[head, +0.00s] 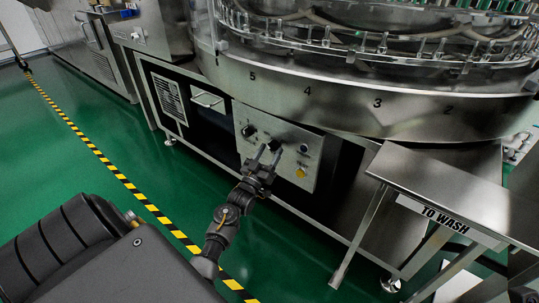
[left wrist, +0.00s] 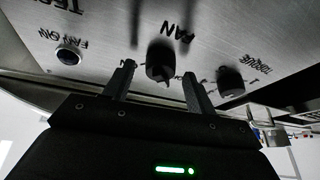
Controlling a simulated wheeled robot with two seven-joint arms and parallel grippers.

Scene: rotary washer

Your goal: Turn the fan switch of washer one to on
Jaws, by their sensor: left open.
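The control panel (head: 318,160) is a grey metal plate on the washer's lower front. In the left wrist view, the black fan switch (left wrist: 161,62) is a knob under the upside-down word FAN; it also shows in the head view (head: 274,144). My left gripper (head: 269,152) is open in front of the panel. In the left wrist view its fingertips (left wrist: 160,70) stand on either side of the fan switch, with a visible gap on each side. The FAN ON lamp (left wrist: 68,55) looks dark in its centre. My right gripper is not in view.
The black torque knob (left wrist: 230,80) sits beside the fan switch, close to one finger. A metal table (head: 450,190) marked TO WASH juts out at right. The green floor at left is clear.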

